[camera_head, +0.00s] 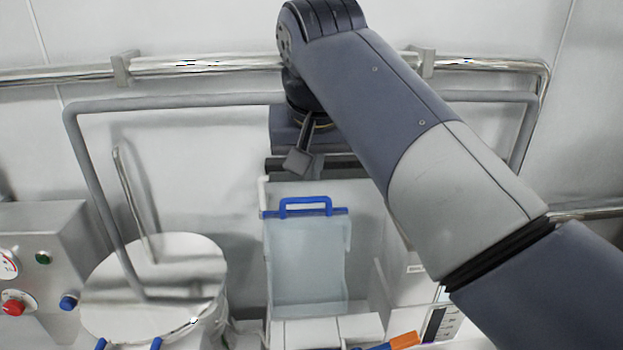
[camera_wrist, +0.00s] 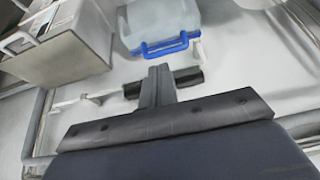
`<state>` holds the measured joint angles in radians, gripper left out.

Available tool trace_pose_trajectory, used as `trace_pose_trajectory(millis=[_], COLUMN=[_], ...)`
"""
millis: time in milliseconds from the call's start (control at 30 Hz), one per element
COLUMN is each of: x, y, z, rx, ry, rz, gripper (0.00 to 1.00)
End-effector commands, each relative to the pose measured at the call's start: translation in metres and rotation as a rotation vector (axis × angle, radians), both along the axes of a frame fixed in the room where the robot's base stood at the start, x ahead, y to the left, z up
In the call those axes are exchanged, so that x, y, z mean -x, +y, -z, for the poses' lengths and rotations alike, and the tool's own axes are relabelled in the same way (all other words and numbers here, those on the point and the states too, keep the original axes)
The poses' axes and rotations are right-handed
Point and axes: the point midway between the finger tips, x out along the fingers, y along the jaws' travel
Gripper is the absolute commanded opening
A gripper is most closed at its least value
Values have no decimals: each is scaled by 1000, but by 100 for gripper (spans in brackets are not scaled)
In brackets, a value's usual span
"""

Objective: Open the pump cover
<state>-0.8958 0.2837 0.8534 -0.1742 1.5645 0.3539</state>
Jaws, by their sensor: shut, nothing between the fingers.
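The pump cover (camera_head: 308,262) is a pale translucent panel in the middle of the head view, with a blue handle (camera_head: 305,202) along its top edge. In the wrist view the cover (camera_wrist: 160,17) is at the top, with its blue handle (camera_wrist: 165,46) nearest my fingers. My gripper (camera_wrist: 157,70) is shut and empty, its fingertips just short of the handle and apart from it in the picture. In the head view my gripper is above and behind the handle, partly hidden by my arm. I cannot tell how far the cover is open.
A round steel lid (camera_head: 155,285) on a vessel stands at the left, beside a control box (camera_head: 45,245) with buttons. Steel rails (camera_head: 200,66) run along the back wall. A white box (camera_head: 410,262) stands right of the cover, near an orange item (camera_head: 404,340).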

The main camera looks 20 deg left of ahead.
Motion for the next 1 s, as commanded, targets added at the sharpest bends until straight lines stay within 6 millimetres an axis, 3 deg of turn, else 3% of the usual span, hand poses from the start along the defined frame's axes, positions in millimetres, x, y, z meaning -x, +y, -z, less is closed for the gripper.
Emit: trace_pose_trajectory(millis=[333,567,1000], x=[3,0,-32], y=[-2,0,17], z=[-6,1,72], rx=[1,1,3], ry=[0,0,2], rz=[0,0,1], gripper=[0,0,0])
